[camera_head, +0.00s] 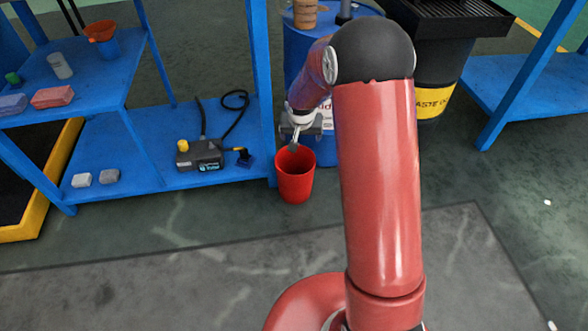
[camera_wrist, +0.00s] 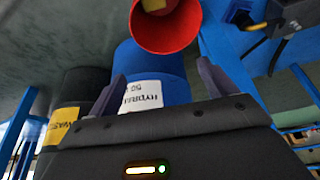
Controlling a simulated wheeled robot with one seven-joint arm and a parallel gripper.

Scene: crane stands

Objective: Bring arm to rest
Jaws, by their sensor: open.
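My red arm reaches forward, with its elbow high in the head view. My gripper (camera_head: 293,143) hangs at its far end, just above the red bucket (camera_head: 295,187). In the wrist view, the two fingers of my gripper (camera_wrist: 161,70) stand wide apart with nothing between them. The red bucket (camera_wrist: 180,36) shows beyond them at the top, with a yellowish thing (camera_wrist: 156,5) partly visible inside it. In the head view the bucket's inside is mostly hidden.
A blue drum (camera_head: 299,62) stands behind my forearm, beside a black waste oil drum (camera_head: 430,78). A blue shelf stand (camera_head: 130,180) at left holds a grey device (camera_head: 203,155) with a hose. Another blue stand (camera_head: 510,85) is at right. The floor in front is clear.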

